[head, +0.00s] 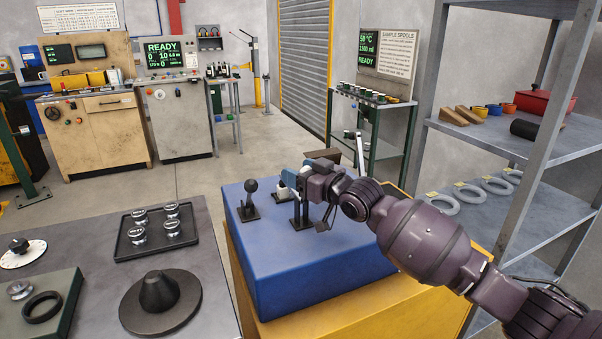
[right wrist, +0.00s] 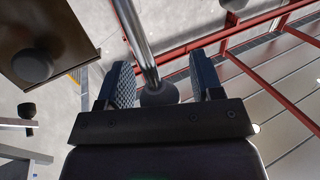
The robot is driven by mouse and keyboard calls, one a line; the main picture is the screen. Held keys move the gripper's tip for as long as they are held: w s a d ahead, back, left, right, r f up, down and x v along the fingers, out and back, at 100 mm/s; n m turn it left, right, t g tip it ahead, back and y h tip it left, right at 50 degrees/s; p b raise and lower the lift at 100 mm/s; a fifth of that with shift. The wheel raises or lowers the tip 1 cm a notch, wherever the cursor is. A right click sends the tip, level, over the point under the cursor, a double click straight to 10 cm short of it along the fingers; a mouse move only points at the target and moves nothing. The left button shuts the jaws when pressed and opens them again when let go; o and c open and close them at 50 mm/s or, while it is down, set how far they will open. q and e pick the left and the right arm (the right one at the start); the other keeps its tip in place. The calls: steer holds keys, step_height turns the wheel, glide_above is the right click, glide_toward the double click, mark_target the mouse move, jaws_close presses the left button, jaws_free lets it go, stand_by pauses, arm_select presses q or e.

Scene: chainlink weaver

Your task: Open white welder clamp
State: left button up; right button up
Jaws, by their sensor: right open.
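The blue-topped welder (head: 262,232) stands on a yellow base at the centre of the head view. A small white part (head: 282,191), apparently the white clamp, shows on it, partly hidden by my right gripper (head: 290,182). In the right wrist view my right gripper (right wrist: 166,82) is open. Its two blue fingers stand either side of a metal rod (right wrist: 137,40) with a dark round knob (right wrist: 158,95). The knob is between the fingers, nearer the left one; I cannot tell whether they touch. My left gripper is not in view.
A black ball-topped lever (head: 250,194) stands on the welder left of my gripper. A grey bench (head: 215,290) with a black tray (head: 157,246) and a dark cone (head: 160,292) is at front left. A metal shelf (head: 500,140) stands at right. Floor behind is open.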

jaws_close()
steer(key=shift+s+f, duration=0.1)
